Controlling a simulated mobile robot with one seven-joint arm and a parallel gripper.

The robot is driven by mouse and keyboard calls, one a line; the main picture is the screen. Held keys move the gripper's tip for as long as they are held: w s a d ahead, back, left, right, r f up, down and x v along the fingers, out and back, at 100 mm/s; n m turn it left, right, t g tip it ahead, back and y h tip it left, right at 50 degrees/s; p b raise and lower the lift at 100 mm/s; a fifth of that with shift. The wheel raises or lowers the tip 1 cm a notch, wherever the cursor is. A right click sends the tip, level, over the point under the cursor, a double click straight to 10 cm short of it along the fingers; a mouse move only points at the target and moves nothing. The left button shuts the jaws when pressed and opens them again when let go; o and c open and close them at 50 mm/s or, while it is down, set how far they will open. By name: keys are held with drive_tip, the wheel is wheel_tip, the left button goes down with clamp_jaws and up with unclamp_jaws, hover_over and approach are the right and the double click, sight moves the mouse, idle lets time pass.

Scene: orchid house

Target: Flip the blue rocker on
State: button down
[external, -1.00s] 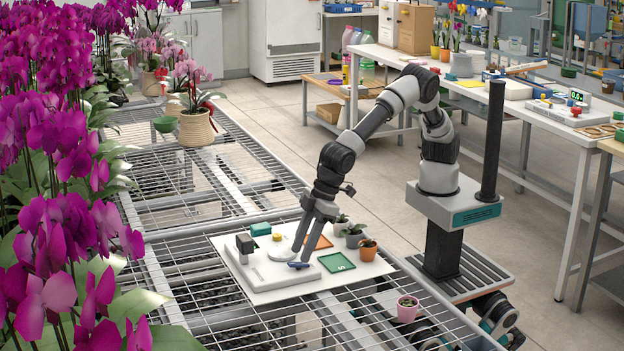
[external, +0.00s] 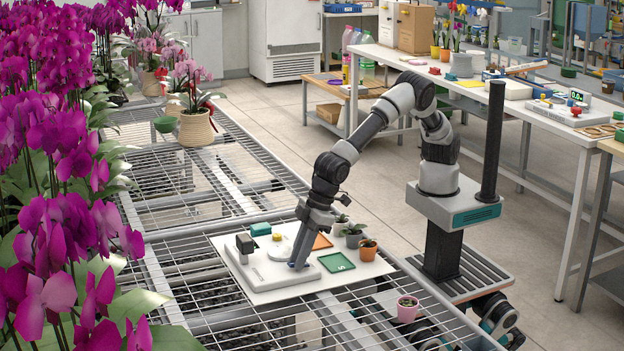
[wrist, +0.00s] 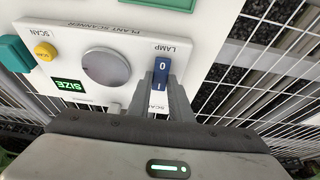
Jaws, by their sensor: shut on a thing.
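The blue rocker (wrist: 161,70) sits under the word LAMP on the white plant scanner (wrist: 120,40), with marks 0 and I on its face. In the external view a bit of the rocker (external: 298,266) shows at the foot of my gripper (external: 300,254). In the wrist view my gripper (wrist: 164,88) reaches the I end of the rocker, one finger on each side, shut on it. The 0 end stays uncovered. Which end is pressed down I cannot tell.
Small potted plants (external: 354,236) and a green square tray (external: 336,262) stand right of the scanner on the white board.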

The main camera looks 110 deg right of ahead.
sight(293, 264)
drive_tip(key=p, duration=0.1)
drive_tip(key=r+g+p, duration=0.1)
drive_tip(key=p, duration=0.1)
drive_tip(key=shift+w+d, duration=0.1)
drive_tip(key=shift+w, duration=0.15)
drive_tip(key=g+p, duration=0.1)
drive_tip(key=p, duration=0.3)
drive_tip(key=shift+w+g, duration=0.2)
drive_tip(key=shift+g, duration=0.1)
drive_tip(key=g+p, duration=0.1)
drive_tip(key=f+g+p, duration=0.1)
drive_tip(key=p, duration=0.1)
drive_tip(key=shift+w, duration=0.2)
drive_tip(key=c, duration=1.6)
unclamp_jaws()
drive_tip(key=r+p, duration=0.1)
drive_tip(key=r, duration=0.4)
drive_tip(key=r+p, duration=0.1)
drive_tip(key=r, duration=0.5)
drive_tip(key=r+p, duration=0.1)
drive_tip(key=r, duration=0.5)
drive_tip(key=shift+w+r, duration=0.15)
drive_tip(key=shift+w, duration=0.2)
